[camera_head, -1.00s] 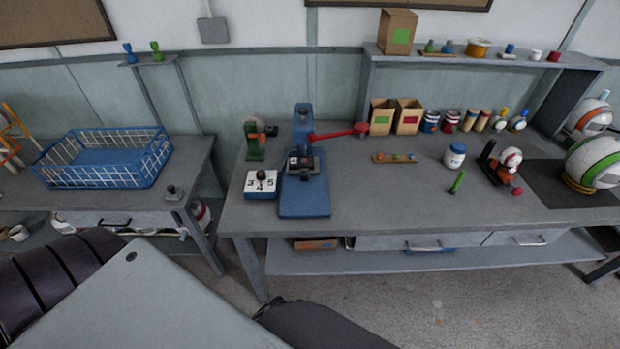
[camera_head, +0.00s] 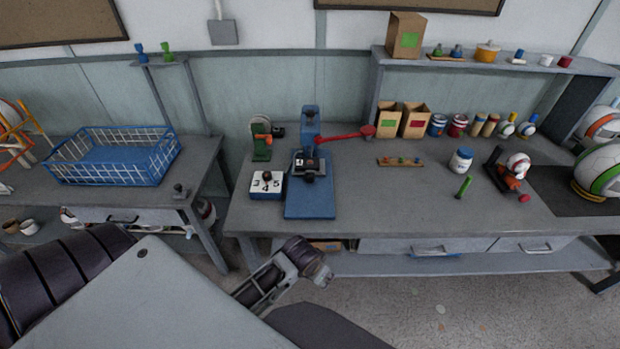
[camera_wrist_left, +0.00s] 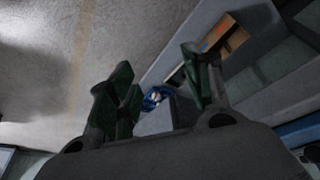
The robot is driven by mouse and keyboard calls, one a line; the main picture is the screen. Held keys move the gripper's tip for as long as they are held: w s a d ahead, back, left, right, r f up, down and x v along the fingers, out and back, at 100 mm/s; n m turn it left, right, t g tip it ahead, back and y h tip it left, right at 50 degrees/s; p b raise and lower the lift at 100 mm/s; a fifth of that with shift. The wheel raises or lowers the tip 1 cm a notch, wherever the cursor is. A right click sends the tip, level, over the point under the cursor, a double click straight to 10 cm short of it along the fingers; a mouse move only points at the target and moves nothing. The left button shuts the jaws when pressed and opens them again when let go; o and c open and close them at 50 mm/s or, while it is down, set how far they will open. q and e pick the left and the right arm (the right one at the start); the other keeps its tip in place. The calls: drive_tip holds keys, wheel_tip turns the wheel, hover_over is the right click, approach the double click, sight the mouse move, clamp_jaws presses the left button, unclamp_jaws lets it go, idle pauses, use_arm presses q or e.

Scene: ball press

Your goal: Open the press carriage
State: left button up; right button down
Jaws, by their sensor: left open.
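The ball press (camera_head: 309,122) stands on the workbench in the head view, with a blue post, a blue base plate (camera_head: 311,202) and a long red lever (camera_head: 345,135) reaching right. The dark press carriage (camera_head: 307,167) sits low on the post, above the base plate; whether it is open or shut I cannot tell. My left gripper (camera_head: 322,276) is in front of the bench, below its front edge and apart from the press. In the left wrist view its two dark green fingers (camera_wrist_left: 162,88) are spread with nothing between them. My right gripper is not in view.
A white box with numbers (camera_head: 267,184) stands left of the press, with a green device (camera_head: 261,140) behind it. The bench top (camera_head: 400,205) is clear in front right. A blue wire basket (camera_head: 115,165) stands on the left table. Drawers (camera_head: 430,247) hang under the bench.

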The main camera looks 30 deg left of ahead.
use_arm(q)
drive_tip(key=w+d+r, duration=0.3)
drive_tip(key=w+r, duration=0.1)
drive_tip(key=r, duration=0.4)
drive_tip(key=n+y, duration=0.3)
drive_tip(key=n, duration=0.5)
approach(310, 177)
drive_tip(key=a+v, duration=0.1)
drive_tip(key=v, duration=0.3)
drive_tip(key=shift+d+f, duration=0.15)
drive_tip(key=shift+d, duration=0.5)
drive_tip(key=shift+f, duration=0.1)
drive_tip(key=shift+x, duration=6.75)
drive_tip(key=shift+a, duration=0.15)
